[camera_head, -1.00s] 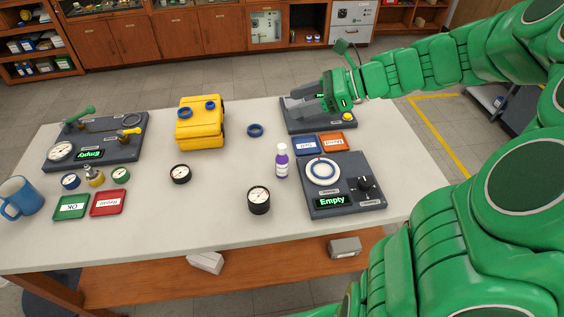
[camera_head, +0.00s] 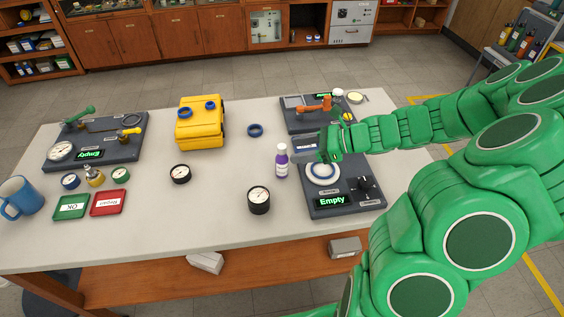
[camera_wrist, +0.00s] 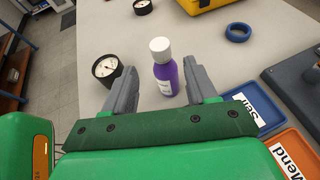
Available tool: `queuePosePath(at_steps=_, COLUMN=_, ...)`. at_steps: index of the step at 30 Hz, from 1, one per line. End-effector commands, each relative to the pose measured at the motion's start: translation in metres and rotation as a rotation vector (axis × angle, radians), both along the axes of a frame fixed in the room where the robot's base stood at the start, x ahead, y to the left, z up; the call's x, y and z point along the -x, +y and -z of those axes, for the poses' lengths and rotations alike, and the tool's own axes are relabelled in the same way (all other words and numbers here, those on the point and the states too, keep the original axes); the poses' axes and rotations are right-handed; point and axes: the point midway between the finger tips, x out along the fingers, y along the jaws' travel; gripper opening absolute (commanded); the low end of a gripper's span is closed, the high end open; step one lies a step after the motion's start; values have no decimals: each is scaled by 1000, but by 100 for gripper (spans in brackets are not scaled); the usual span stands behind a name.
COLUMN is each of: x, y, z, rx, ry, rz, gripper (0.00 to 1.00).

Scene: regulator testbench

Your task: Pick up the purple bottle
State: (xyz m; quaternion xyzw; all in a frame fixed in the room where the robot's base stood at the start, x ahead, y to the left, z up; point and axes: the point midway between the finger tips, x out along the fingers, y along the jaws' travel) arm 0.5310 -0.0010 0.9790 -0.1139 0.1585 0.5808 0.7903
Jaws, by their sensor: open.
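The purple bottle (camera_head: 281,163) with a white cap stands upright on the table, just left of the right-hand test panel. In the wrist view the bottle (camera_wrist: 165,72) stands ahead of my gripper (camera_wrist: 146,88), between the lines of its two grey fingers and nearer the right one. The fingers are spread apart, and I see nothing held in them. In the head view my green gripper (camera_head: 328,146) is right of the bottle, above the back of the panel; its fingertips are hard to make out there.
A black gauge (camera_head: 259,200) stands front-left of the bottle; it also shows left of my fingers in the wrist view (camera_wrist: 106,68). The panel (camera_head: 345,205) with a white ring dial is close right. A blue ring (camera_head: 255,130) and yellow case (camera_head: 200,127) lie behind-left.

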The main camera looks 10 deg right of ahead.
Motion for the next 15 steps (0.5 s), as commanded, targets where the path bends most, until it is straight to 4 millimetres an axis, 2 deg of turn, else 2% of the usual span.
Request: queuePosePath(at_steps=15, x=-11, y=32, z=14, rx=-1, ry=2, rz=-1, gripper=57)
